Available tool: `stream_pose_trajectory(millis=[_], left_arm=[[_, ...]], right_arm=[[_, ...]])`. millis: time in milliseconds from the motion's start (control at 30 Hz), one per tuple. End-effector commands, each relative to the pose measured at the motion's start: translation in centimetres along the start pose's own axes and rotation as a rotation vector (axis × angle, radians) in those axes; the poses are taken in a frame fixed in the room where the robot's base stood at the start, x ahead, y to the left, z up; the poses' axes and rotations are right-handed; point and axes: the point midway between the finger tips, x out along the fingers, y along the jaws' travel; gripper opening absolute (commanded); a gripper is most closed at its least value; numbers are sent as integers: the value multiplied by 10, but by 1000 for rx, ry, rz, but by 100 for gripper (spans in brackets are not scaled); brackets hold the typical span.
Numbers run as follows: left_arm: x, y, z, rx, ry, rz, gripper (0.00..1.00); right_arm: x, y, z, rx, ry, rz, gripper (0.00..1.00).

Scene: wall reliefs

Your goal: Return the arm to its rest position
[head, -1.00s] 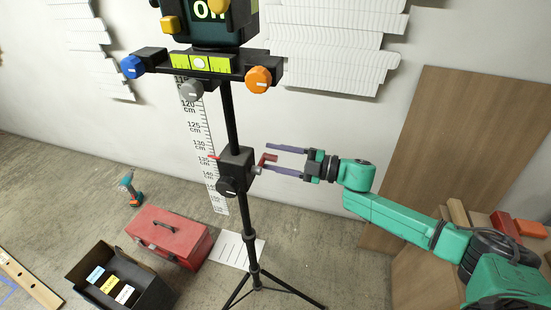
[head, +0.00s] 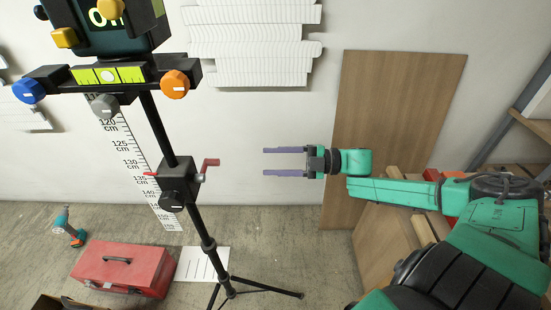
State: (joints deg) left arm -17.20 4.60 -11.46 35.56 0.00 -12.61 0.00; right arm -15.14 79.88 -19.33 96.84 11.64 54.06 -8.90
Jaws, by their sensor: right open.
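My right gripper (head: 285,161) is at mid-picture, at the end of my green right arm. Its two long purple fingers point left, spread apart, with nothing between them. It is clear of the tripod (head: 186,203), to the right of the red crank handle (head: 209,165) on the tripod's black clamp block, with a gap between. The wooden board (head: 392,120) leans on the wall behind the arm. My left gripper is not in view.
A laser level device (head: 105,25) with blue, grey and orange knobs tops the tripod. A red toolbox (head: 122,268) and a drill (head: 69,228) are on the floor at left. Stacked boxes and boards (head: 390,245) stand behind my right arm. A white relief (head: 250,45) is on the wall.

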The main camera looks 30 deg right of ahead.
Motion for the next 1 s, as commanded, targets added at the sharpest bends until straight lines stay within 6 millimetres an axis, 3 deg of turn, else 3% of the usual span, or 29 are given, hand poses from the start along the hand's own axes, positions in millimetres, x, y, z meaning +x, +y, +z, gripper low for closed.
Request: stream_pose_trajectory(millis=[533,667,767,800,867,900,967,1000], left_arm=[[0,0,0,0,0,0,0],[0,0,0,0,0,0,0],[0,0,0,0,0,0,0],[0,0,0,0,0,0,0],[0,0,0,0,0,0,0],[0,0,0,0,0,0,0],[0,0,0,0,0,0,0],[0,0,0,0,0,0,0]], right_arm=[[-3,-1,2,1,-5,3,55],[-18,-11,41,40,-131,56,55],[-52,-43,105,133,-357,135,55],[-70,-64,132,187,-463,165,55],[-97,-102,166,276,-617,201,55],[-114,-131,184,340,-713,217,55],[-137,-180,204,441,-849,232,55],[-151,-215,212,510,-935,236,55]])
